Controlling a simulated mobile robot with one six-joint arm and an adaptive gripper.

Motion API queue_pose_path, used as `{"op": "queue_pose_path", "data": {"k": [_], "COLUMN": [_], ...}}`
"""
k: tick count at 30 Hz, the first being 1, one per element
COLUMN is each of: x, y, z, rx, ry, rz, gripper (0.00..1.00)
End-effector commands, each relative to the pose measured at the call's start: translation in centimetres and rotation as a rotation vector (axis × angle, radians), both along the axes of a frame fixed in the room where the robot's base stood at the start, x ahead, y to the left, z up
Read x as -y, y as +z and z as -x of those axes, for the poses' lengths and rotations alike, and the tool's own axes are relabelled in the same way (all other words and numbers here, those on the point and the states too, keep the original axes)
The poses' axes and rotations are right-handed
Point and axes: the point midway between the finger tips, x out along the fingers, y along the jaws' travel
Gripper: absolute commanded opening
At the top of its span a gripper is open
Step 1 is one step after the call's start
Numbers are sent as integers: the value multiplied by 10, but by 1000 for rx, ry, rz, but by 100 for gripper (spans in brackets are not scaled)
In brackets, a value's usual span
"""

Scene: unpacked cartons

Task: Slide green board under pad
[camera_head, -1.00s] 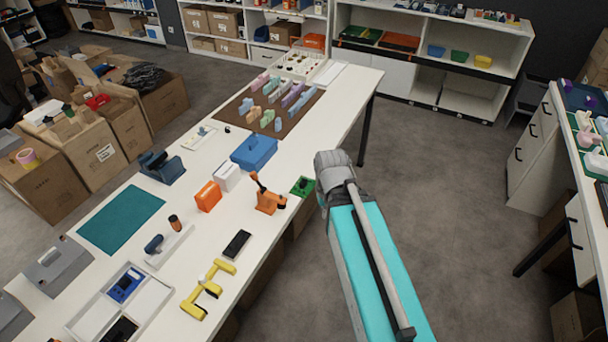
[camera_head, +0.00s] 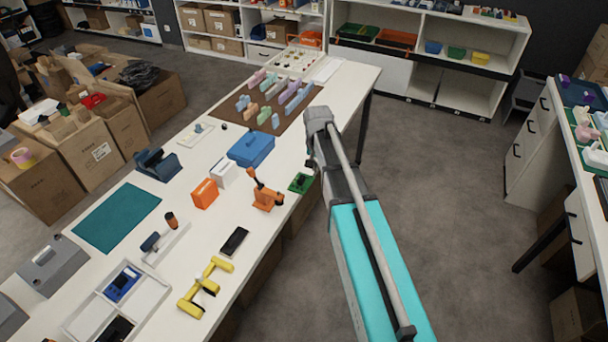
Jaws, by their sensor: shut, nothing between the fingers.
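The small green board (camera_head: 299,184) lies flat near the right edge of the long white table, with dark parts on top. An orange fixture (camera_head: 265,193) with a raised lever stands just left of it. A small dark part low on the fixture's right side may be the pad (camera_head: 280,200); it is too small to be sure. The board is apart from the fixture, to its right. My gripper (camera_head: 310,164) shows only as a small dark part below my arm's grey wrist, close to the board's upper right. It is shut and empty; whether it touches the board is unclear.
The white table (camera_head: 335,105) carries a blue box (camera_head: 251,149), a white box (camera_head: 223,174), an orange box (camera_head: 205,193), a black slab (camera_head: 234,241) and a yellow fixture (camera_head: 206,287). Open floor lies right of the table.

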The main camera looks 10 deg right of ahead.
Motion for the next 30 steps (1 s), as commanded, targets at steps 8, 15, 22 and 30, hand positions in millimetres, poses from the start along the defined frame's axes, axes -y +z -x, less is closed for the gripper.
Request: {"op": "queue_pose_path", "data": {"k": [8, 15, 22, 30], "x": [3, 4, 3, 3], "y": [-8, -9, -9, -11], "z": [-97, -120, -119, -119], "rx": [0, 0, 0, 0], "ry": [-182, -242, -244, -243], "rz": [0, 0, 0, 0], "gripper": [0, 0, 0, 0]}}
